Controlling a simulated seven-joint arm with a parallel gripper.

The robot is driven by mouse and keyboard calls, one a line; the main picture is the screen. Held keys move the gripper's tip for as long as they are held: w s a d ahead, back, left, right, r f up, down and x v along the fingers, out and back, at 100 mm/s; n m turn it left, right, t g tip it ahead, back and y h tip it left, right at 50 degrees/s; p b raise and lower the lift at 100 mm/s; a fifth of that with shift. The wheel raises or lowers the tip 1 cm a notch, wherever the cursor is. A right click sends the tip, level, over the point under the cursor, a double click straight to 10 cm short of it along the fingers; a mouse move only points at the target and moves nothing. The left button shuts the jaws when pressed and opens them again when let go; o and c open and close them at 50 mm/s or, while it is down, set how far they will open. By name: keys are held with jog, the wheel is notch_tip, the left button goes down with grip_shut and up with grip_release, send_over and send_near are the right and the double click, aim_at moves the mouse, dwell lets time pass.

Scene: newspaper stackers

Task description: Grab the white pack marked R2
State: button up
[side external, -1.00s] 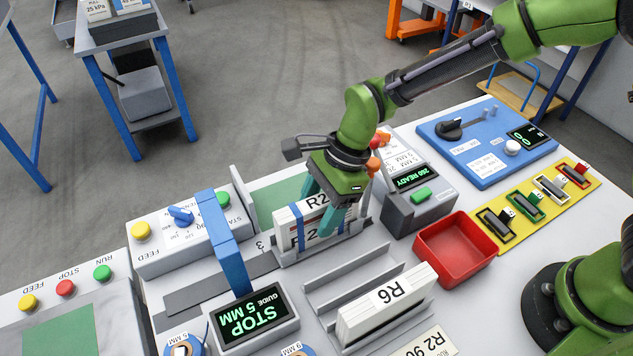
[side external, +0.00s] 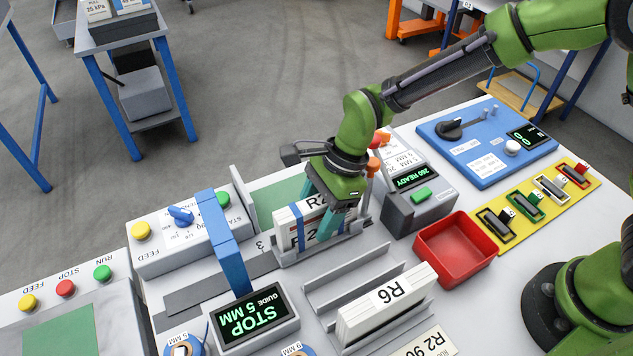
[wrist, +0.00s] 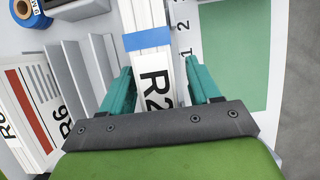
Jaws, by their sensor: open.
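The white pack marked R2 (side external: 297,233), with blue bands, stands in a grey slotted holder (side external: 285,259) in the side view. In the wrist view the pack (wrist: 148,55) runs up the middle, with its R2 label and a blue band showing. My gripper (side external: 327,215) is over the right part of the pack, pointing down. Its teal fingers (wrist: 160,85) are open, one on each side of the pack. A small gap shows between the pack and the right finger; contact on the left is hard to tell. The fingertips are partly hidden.
A white pack marked R6 (side external: 388,305) stands in the front rack, beside an empty slot (side external: 350,285). A red bin (side external: 440,250) is to the right. A blue upright arch (side external: 228,250) and a STOP display (side external: 252,316) stand to the left. A grey console (side external: 415,200) is close behind right.

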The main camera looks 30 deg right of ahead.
jog(key=shift+c, duration=0.2)
grip_shut()
jog(key=shift+r, duration=0.15)
